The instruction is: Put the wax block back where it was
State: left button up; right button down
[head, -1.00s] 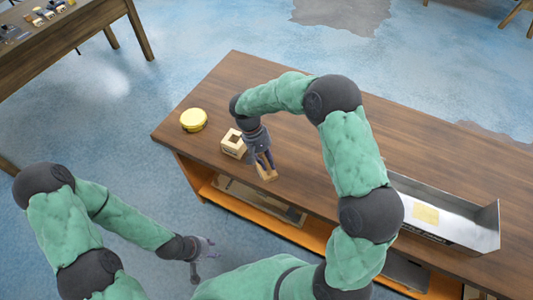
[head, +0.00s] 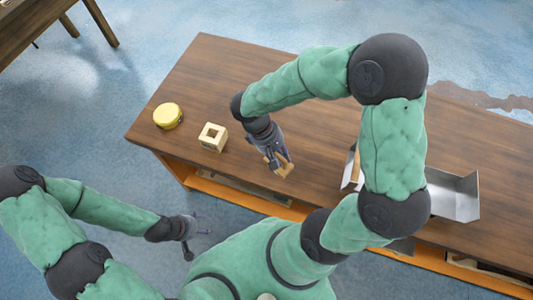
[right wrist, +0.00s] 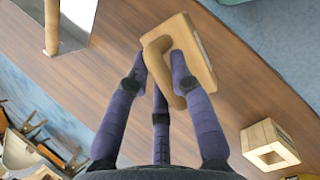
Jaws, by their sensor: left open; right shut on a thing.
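My right gripper (head: 277,158) is shut on a tan wooden-looking piece (head: 285,171), near the front edge of the table. In the right wrist view this piece (right wrist: 198,45) is a flat slab with a curved handle, and the fingers grip the handle (right wrist: 158,48). I cannot tell surely whether it is the wax block. A pale block with a square hole (head: 213,137) stands to the left of my right gripper; it also shows in the right wrist view (right wrist: 268,146). My left gripper (head: 197,229) is open and empty, in front of the table.
A round yellow tin (head: 168,115) stands at the left of the wooden table (head: 225,75). A metal tray (head: 455,198) is at the right, partly hidden behind my right arm. A wooden stick (right wrist: 52,25) shows at the tray. The table between block and tray is largely clear.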

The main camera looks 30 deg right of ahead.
aim_at(288, 169)
jog(key=s, duration=0.3)
jog(key=shift+s+d+r, duration=0.2)
jog(key=shift+d+r, duration=0.05)
jog(key=shift+d, duration=0.1)
jog(key=w+f+b, duration=0.1)
jog(key=w+f, duration=0.2)
jog(key=w, duration=0.1)
jog(key=w+f+b, duration=0.1)
jog(key=w+f, duration=0.2)
jog(key=w, duration=0.2)
jog(key=w+f, duration=0.4)
jog(key=shift+w+d+b, duration=0.35)
jog(key=shift+d+b, duration=0.05)
jog(key=shift+f+b, duration=0.4)
jog(key=shift+f, duration=1.05)
jog(key=shift+f, duration=0.15)
jog(key=c, duration=1.1)
grip_release()
